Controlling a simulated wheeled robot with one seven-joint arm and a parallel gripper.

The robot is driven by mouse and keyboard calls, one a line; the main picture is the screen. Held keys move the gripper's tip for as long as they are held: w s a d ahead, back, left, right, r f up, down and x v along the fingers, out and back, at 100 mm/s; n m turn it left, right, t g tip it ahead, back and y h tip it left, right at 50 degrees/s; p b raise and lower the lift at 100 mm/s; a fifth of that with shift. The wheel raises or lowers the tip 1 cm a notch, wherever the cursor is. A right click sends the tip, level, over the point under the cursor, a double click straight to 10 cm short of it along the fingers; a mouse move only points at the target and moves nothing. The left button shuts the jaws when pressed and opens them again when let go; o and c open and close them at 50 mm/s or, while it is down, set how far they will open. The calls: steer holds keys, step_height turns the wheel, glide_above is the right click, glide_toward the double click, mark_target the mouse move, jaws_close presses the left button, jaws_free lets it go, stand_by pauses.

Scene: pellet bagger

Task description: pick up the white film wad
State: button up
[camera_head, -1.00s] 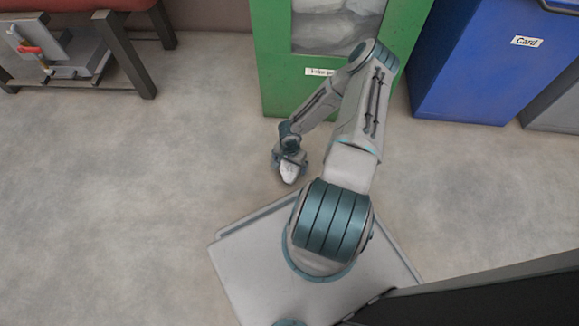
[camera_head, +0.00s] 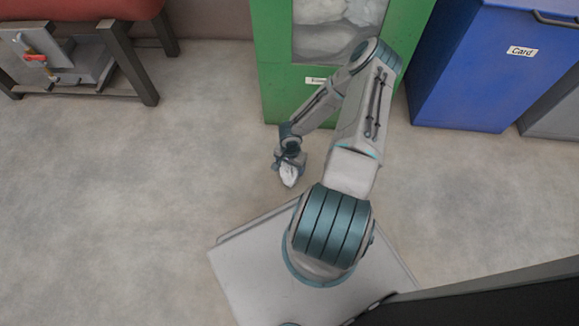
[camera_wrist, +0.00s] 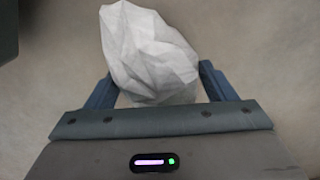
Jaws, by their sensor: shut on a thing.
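The white film wad (camera_wrist: 148,52) is a crumpled, faceted white lump between the two blue-grey fingers of my gripper (camera_wrist: 157,85) in the wrist view. My gripper is shut on it, and the wad sticks out past the fingertips. In the head view the wad (camera_head: 289,175) shows as a small white shape at the end of my gripper (camera_head: 290,165), in front of the green bin. The head view looks down from above, so the height of the wad over the floor is hard to tell.
A green bin (camera_head: 285,95) with white bags behind its window stands at the back. A blue bin (camera_head: 470,70) labelled Card stands to its right, with a grey bin (camera_head: 555,105) beyond. A red-topped bench (camera_head: 80,10) is at upper left. The left floor (camera_head: 120,200) is clear.

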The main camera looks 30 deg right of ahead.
steer(key=w+d+r+p, duration=0.2)
steer(key=d+r+p, duration=0.2)
steer(key=d+r, duration=0.3)
steer(key=d, duration=0.4)
steer(key=shift+d+r, duration=0.15)
steer(key=shift+d, duration=0.15)
stand_by(0.4)
